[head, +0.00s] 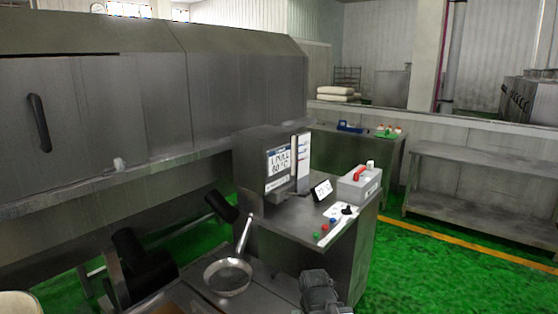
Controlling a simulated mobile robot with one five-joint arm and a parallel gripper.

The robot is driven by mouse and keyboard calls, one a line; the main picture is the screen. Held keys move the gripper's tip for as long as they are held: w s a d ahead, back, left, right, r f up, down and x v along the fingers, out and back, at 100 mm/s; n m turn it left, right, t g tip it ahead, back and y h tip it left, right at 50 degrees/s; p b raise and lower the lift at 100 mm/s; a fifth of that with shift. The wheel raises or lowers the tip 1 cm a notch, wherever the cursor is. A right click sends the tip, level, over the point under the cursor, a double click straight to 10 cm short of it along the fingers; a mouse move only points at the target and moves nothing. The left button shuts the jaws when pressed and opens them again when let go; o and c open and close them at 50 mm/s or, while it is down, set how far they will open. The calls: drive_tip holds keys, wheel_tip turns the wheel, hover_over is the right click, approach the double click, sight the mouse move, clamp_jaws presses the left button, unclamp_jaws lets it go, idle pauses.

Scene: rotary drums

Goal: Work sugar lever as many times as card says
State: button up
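A white card (278,162) with a blue top band stands on the steel console and seems to read "1 PULL" and "80 °C". No lever is clearly labelled sugar at this size. A grey box with a red handle (359,174) sits at the right of the console top. A white plate with a black knob or short lever (347,209) lies in front of it. A grey jointed part at the bottom edge looks like the end of my arm, with my gripper (322,292) there. It is apart from the console controls, and its fingers cannot be made out.
The steel console (265,235) has coloured buttons (324,230) and a small tilted display (322,190). A steel pan (228,277) lies on a low table in front. A large drum housing (150,90) fills the left. Green floor (430,270) is free at right.

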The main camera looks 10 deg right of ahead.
clamp_jaws()
drive_tip(key=shift+d, duration=0.1)
idle(1.4)
